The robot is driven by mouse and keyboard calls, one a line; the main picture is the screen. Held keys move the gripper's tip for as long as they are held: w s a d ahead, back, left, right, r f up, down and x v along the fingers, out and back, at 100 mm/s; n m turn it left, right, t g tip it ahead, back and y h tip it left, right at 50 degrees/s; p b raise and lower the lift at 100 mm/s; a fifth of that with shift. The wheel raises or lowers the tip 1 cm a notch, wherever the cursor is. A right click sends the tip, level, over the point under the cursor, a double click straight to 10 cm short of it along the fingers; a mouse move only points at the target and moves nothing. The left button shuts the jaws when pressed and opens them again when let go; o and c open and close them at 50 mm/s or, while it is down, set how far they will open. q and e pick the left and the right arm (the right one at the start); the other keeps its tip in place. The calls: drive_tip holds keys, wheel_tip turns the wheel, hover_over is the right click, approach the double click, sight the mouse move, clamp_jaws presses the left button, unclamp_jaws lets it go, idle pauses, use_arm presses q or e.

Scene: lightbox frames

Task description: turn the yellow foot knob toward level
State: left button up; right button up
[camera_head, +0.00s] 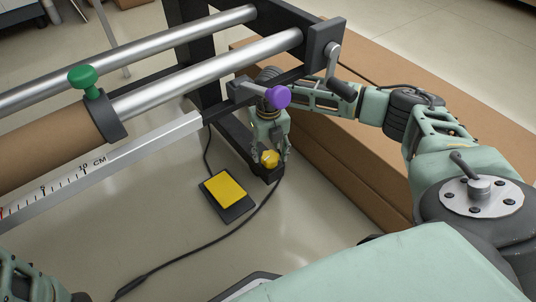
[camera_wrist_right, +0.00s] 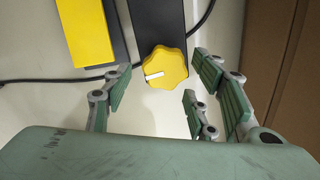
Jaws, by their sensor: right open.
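The yellow foot knob (camera_head: 270,158) sits on the end of a dark foot bar (camera_head: 238,138) low under the machine frame. In the right wrist view the lobed knob (camera_wrist_right: 166,67) has a white pointer mark, which points left and slightly down. My right gripper (camera_head: 270,149) reaches down over the knob, with fingers on either side of it. In the wrist view the right gripper (camera_wrist_right: 160,88) is open, its fingers spread apart and the knob just beyond the tips. No finger clearly touches the knob. My left gripper's fingers do not show.
A yellow-topped pedal (camera_head: 227,188) lies on the floor beside the foot, with a black cable (camera_head: 200,248) nearby. Overhead are metal rollers (camera_head: 210,72), a ruler bar (camera_head: 150,146), a purple knob (camera_head: 279,97) and a crank (camera_head: 338,85). A cardboard box (camera_head: 335,165) stands to the right.

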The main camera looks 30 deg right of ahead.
sight(268, 157)
drive_tip(key=shift+r, duration=2.65)
